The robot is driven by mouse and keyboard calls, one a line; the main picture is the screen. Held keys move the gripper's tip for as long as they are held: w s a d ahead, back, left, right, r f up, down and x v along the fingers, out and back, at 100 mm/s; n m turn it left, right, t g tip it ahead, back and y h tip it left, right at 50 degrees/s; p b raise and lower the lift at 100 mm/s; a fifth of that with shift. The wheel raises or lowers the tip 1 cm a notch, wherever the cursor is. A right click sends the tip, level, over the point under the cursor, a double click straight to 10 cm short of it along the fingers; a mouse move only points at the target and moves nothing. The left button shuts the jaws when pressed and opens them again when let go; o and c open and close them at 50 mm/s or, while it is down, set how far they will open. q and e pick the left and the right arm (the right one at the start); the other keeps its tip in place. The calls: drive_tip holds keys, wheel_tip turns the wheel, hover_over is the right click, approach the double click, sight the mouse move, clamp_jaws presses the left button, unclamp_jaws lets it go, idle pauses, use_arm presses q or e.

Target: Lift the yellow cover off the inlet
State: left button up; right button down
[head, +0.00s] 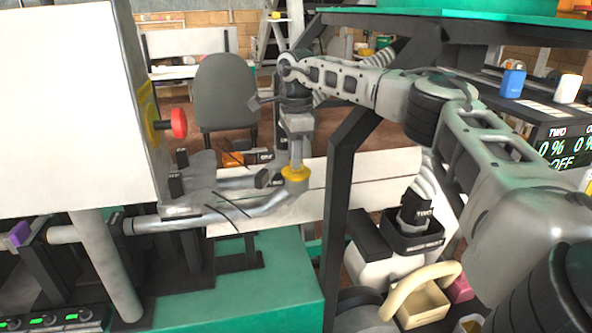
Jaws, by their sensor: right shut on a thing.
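The yellow cover (295,175) is a small round cap at the upturned right end of a grey metal pipe (250,206), the inlet. My right arm reaches in from the right, and its right gripper (296,164) points down onto the cover from above. The gripper is shut on the cover, its fingers largely merging with the cap's top. The cover appears to sit at the pipe mouth; I cannot tell whether there is a gap under it. My left gripper is not in view.
A white machine cabinet with a red knob (179,123) stands at the left. A dark upright post (341,190) rises just right of the pipe. A green base (240,290) lies below. A cream basket (424,304) and a dark container (412,238) are at the lower right.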

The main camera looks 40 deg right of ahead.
drive_tip(key=shift+d+r+p, duration=0.2)
drive_tip(key=shift+r, duration=0.25)
drive_tip(key=shift+d+r+p, duration=0.2)
drive_tip(key=shift+r, duration=0.25)
drive_tip(key=shift+a+r, duration=0.15)
drive_tip(key=shift+r, duration=1.75)
